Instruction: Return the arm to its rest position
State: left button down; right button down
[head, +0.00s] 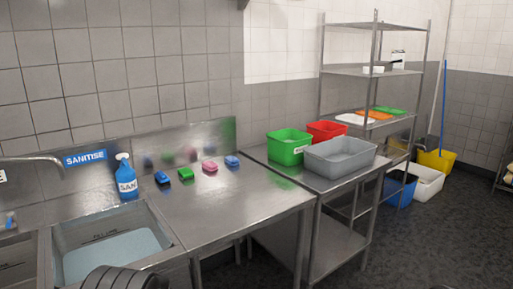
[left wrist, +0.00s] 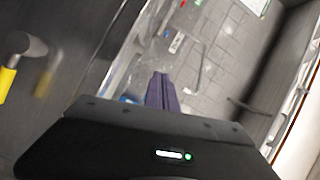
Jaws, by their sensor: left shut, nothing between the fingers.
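My left gripper (left wrist: 160,88) shows in the left wrist view, its purple fingers closed together with nothing between them. Its fingertips point up the picture, towards a shiny metal surface and grey tiles, and touch nothing that I can make out. In the head view a dark ribbed part of my arm (head: 118,279) shows at the bottom edge, in front of the sink; the gripper itself is out of that view. My right arm and gripper show in neither view.
The sink (head: 165,236) holds water. A blue sanitiser bottle (head: 125,177) and several coloured sponges stand behind. A green tub (head: 289,147), a red tub (head: 327,131) and a grey tub (head: 340,155) stand on the right table. The steel counter's front (head: 235,215) is clear.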

pick_arm(q)
jog(key=w+d+f+n+t+h, duration=0.1)
jog(key=w+d+f+t+h, duration=0.2)
jog(key=d+f+h, duration=0.5)
jog(key=s+d+f+n+g+h, duration=0.1)
jog(key=s+d+f+h, duration=0.2)
jog(key=f, duration=0.4)
jog(key=s+d+f+g, duration=0.1)
jog(key=s+d+f, duration=0.2)
jog(key=d+f, duration=0.3)
jog(key=s+d+f+g+h, duration=0.2)
jog(key=s+d, duration=0.4)
jog(key=s, duration=0.4)
jog(key=s+d+f+n+g+h, duration=0.1)
jog(key=s+d+f+g+h, duration=0.2)
jog(key=s, duration=0.7)
jog(key=s+d+f+g+h, duration=0.3)
jog(key=s+d+f, duration=0.3)
jog(key=s+d, duration=0.2)
jog(key=shift+s+d+n+h, duration=0.4)
jog(key=shift+s, duration=0.55)
